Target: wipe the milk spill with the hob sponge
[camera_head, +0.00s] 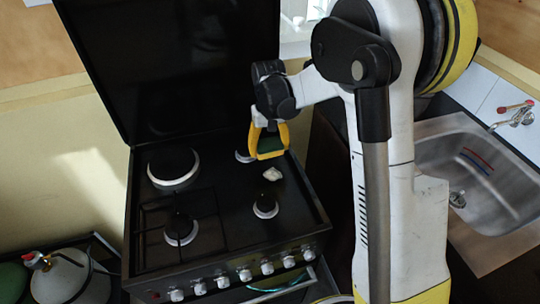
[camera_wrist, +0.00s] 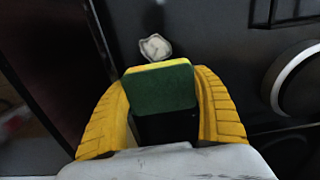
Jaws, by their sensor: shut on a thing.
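My gripper (camera_head: 268,146) is shut on the hob sponge, a block with a green face and a yellow layer, and holds it above the stove. In the wrist view the sponge (camera_wrist: 162,90) sits between the yellow fingers of my gripper (camera_wrist: 165,105). The milk spill (camera_head: 272,174) is a small whitish patch on the black hob, just in front of the sponge in the head view. In the wrist view the spill (camera_wrist: 155,47) shows just beyond the sponge's yellow edge. The sponge looks apart from the spill; its exact height over the hob is hard to tell.
The black stove (camera_head: 217,222) has several burners and a raised dark lid (camera_head: 175,60) behind. A front right burner (camera_head: 265,206) lies close to the spill. A steel sink (camera_head: 480,180) is at the right. A white gas bottle (camera_head: 70,278) stands at the lower left.

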